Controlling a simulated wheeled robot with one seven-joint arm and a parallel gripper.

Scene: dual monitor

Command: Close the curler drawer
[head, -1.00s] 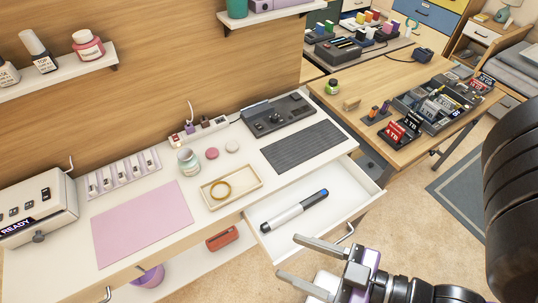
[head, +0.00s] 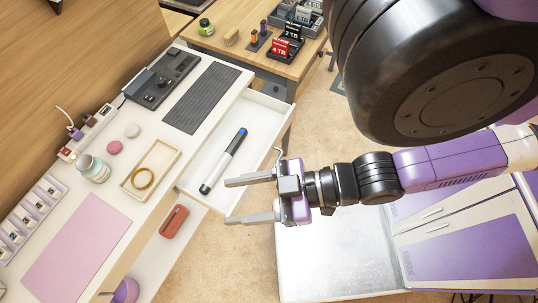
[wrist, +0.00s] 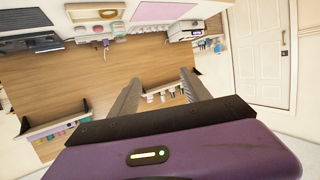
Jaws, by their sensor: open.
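The curler drawer (head: 270,112) is pulled out from the white desk in the head view. A black, white and blue curler-like wand (head: 223,160) lies inside it. My gripper (head: 226,201) is open and empty, its two grey fingers pointing left. In the head view it appears beside the drawer's near front corner, with the upper finger overlapping the drawer's lower edge; I cannot tell whether they touch. A drawer handle (head: 278,154) shows just above the gripper. In the wrist view, the open fingers (wrist: 160,95) point toward the wooden wall and shelves.
The white desktop holds a pink mat (head: 75,250), a tray (head: 134,182) with a ring, jars and a black device (head: 160,80). A red case (head: 173,221) lies on the lower shelf. A wooden desk (head: 245,50) stands beyond. Floor shows right of the drawer.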

